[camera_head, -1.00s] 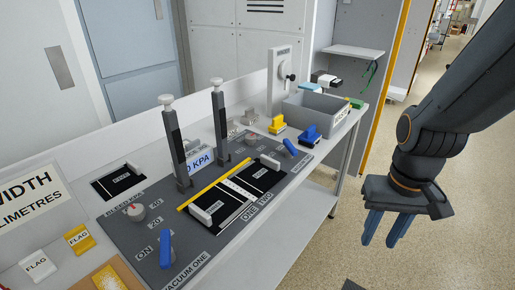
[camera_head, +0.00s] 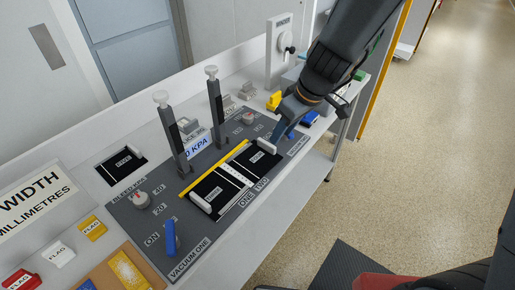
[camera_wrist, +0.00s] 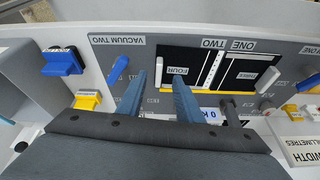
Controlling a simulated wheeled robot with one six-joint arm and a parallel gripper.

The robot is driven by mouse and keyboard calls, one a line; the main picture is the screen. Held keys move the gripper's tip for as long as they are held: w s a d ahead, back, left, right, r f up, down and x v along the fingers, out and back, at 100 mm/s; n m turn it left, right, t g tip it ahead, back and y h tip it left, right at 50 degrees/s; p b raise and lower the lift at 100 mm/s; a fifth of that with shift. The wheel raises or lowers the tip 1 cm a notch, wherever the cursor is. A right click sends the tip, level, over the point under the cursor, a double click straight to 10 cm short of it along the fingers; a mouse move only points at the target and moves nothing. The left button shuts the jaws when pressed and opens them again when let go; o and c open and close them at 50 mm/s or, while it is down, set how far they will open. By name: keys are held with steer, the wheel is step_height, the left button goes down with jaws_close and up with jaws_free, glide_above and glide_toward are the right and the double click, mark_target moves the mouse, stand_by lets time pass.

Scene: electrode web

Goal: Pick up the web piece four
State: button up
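Web piece four is a black sheet labelled FOUR (camera_wrist: 180,69). In the head view, a black sheet (camera_head: 256,159) at the right end of the grey panel appears to be the same piece. It lies flat, with a white grip block (camera_head: 266,146) at its right end. My gripper (camera_wrist: 159,76) is open, its two blue fingers apart and pointing at that end of the piece. A white block (camera_wrist: 159,70) shows between the fingertips. In the head view my gripper (camera_head: 275,134) is just above and beside the block. I cannot tell whether it touches.
A second black sheet (camera_head: 213,188) with a white block lies left of a white ruled strip. Two upright posts (camera_head: 217,115) stand behind the sheets. A blue lever (camera_head: 170,238) is at the front left. Blue (camera_wrist: 62,62) and yellow (camera_wrist: 87,101) blocks stand beside the panel, near my gripper.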

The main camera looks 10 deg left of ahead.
mark_target(267, 143)
steer(key=shift+n, duration=0.3)
steer(key=shift+w+a+f+p, duration=0.15)
steer(key=shift+w+a+f, duration=0.4)
steer(key=shift+f, duration=0.55)
steer(key=shift+w+a+f+p, duration=0.1)
steer(key=shift+w+a+f, duration=0.3)
steer(key=shift+a+f, duration=0.55)
steer(key=shift+w+a+f+p, duration=0.15)
steer(key=shift+w+a+f, duration=0.35)
steer(key=shift+f, duration=0.75)
steer(key=shift+c, duration=0.5)
jaws_close()
